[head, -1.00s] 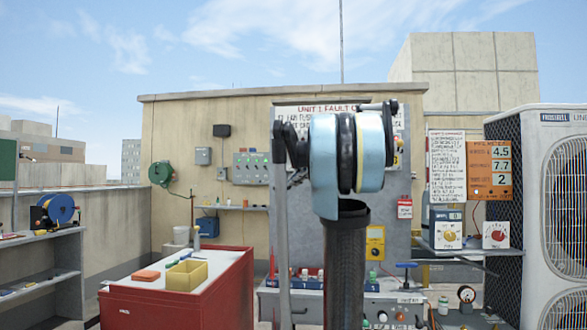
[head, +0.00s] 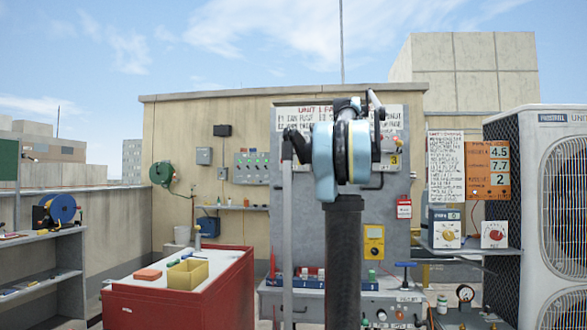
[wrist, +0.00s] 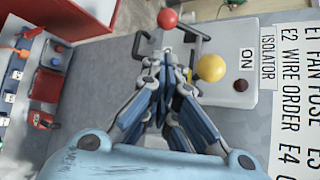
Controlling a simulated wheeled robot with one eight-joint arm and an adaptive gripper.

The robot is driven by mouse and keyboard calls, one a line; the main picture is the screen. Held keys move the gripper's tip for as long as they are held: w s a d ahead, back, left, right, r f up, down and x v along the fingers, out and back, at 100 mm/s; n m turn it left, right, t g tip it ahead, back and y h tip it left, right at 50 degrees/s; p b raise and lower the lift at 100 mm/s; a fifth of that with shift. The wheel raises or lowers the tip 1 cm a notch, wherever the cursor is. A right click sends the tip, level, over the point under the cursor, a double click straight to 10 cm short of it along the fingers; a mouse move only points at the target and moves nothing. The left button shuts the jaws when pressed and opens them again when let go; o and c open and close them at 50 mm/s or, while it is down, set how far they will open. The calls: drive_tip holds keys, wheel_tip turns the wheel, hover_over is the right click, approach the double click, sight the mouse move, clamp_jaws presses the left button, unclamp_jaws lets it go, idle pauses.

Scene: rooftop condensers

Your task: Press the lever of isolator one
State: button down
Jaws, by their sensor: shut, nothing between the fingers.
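A pale box (wrist: 230,45) labelled ISOLATOR and ON is fixed to the grey panel in the wrist view. I cannot tell which ball belongs to which lever, and no isolator number is readable. My gripper (wrist: 166,50) is shut and empty, its fingertips between the balls and overlapping the bar in the picture. Contact cannot be told.
The grey panel (head: 290,225) stands behind my arm. A control bench (head: 385,310) lies below the panel, and a large condenser (head: 560,215) stands at right.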

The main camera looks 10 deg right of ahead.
drive_tip(key=x, duration=1)
drive_tip(key=shift+s+a+r, duration=0.15)
drive_tip(key=shift+s+r, duration=0.3)
drive_tip(key=shift+r, duration=0.2)
drive_tip(key=shift+s+a+r, duration=0.15)
drive_tip(key=shift+s+r, duration=0.3)
drive_tip(key=shift+r, duration=0.2)
drive_tip(key=w+r+v, duration=0.1)
drive_tip(key=v, duration=0.8)
drive_tip(key=shift+d+r, duration=0.35)
drive_tip(key=shift+d, duration=0.15)
drive_tip(key=shift+s, duration=0.15)
